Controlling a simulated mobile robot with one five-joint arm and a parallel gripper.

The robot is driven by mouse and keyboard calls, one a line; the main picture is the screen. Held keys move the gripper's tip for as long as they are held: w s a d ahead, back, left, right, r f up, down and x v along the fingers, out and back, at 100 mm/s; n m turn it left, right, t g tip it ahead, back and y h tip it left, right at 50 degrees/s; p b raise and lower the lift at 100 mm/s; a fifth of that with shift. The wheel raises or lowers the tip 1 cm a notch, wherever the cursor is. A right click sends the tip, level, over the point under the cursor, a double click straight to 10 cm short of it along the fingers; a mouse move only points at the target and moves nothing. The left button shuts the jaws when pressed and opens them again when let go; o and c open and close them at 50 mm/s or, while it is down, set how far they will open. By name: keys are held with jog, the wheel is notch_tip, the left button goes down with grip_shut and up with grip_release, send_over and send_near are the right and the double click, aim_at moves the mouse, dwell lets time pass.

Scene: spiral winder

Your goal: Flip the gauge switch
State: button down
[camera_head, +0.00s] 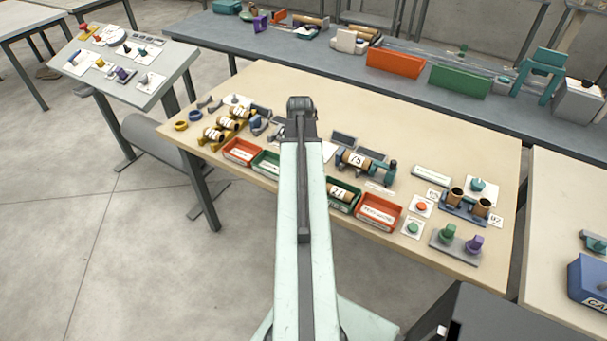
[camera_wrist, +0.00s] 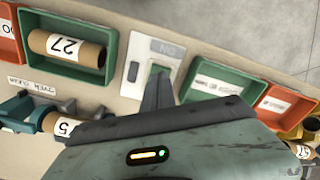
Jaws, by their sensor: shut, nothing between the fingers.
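In the wrist view, a pale switch plate (camera_wrist: 166,48) with a grey label reading ON, upside down, lies on the cream table between two green bins. My gripper (camera_wrist: 158,78) is shut and empty. Its fingertips are over the rocker's near part and hide some of it; I cannot tell whether they touch. In the head view my gripper (camera_head: 302,104) is at the far end of my arm, which hides the switch.
A green tray (camera_wrist: 108,72) holding a tube marked 27 is left of the switch; a green bin (camera_wrist: 190,84) is close on its right. Orange bins flank these. A teal clamp (camera_wrist: 14,112) with a brown tube is at lower left. Small parts crowd the table (camera_head: 420,130).

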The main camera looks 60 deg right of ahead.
jog(key=shift+f+b, duration=0.95)
dwell(0.7)
jog(key=shift+r, duration=0.1)
notch_tip(320, 180, up, 7)
jog(key=p, duration=0.7)
dwell(0.3)
jog(key=w+a+n, duration=0.5)
jog(key=w+a, duration=1.4)
jog(key=a, duration=0.2)
jog(key=w+a+n, duration=0.2)
jog(key=a+n, duration=0.5)
jog(key=a, duration=2.1)
jog(key=shift+w+a, duration=0.35)
jog(key=shift+w, duration=0.05)
